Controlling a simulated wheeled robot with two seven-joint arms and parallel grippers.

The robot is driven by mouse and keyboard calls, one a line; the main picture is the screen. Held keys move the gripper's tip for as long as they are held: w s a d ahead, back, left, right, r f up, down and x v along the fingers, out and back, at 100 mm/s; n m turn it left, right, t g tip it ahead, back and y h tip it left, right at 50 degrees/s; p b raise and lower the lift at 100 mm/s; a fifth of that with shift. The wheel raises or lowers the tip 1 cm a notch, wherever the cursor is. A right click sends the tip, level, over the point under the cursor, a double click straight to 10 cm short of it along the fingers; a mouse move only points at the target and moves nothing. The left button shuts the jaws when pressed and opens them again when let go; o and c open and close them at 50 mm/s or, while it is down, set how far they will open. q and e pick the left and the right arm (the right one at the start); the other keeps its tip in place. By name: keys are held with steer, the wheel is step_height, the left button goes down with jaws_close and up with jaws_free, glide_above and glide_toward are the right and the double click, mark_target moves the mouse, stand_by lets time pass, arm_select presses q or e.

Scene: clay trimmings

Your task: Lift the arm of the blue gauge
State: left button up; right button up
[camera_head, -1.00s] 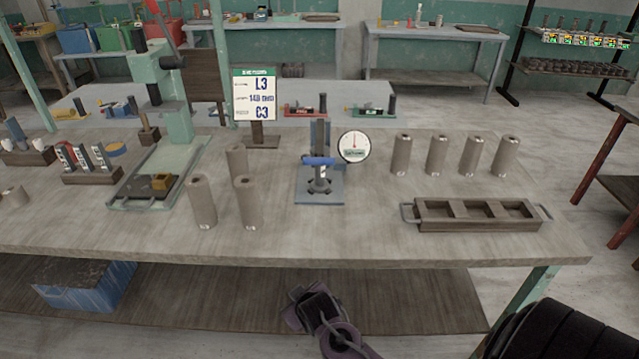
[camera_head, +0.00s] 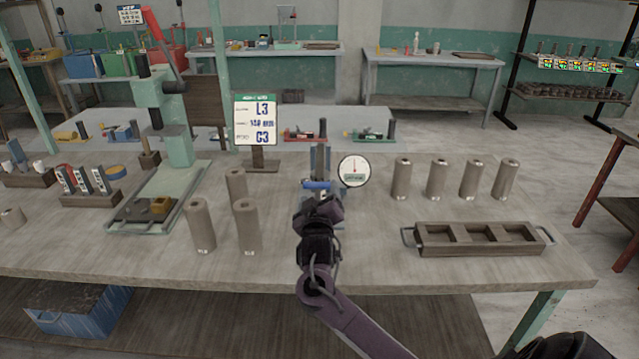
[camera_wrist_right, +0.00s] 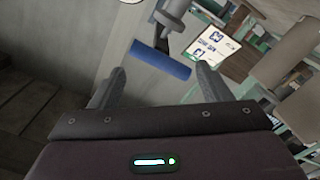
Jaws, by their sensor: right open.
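The blue gauge (camera_head: 318,158) stands upright in the middle of the bench, with a round white dial (camera_head: 354,171) at its right. Its blue bar (camera_head: 317,184) shows just beyond my right gripper (camera_head: 320,207). My right gripper covers much of the gauge's lower part and base. In the right wrist view the blue bar (camera_wrist_right: 160,59) lies ahead of and between the two fingertips of my right gripper (camera_wrist_right: 158,82), which are apart with nothing held. I cannot tell whether a finger touches the bar. My left gripper is not in view.
Clay cylinders (camera_head: 247,226) stand left of the gauge, and more (camera_head: 437,180) stand to the right. A wooden tray (camera_head: 425,250) lies at the front right. A green press (camera_head: 178,145) and a sign (camera_head: 255,121) stand at the left and behind. The bench front is mostly bare.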

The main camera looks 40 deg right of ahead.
mark_target(319, 188)
steer(key=shift+p+x, duration=0.4)
steer(key=shift+x, duration=2.65)
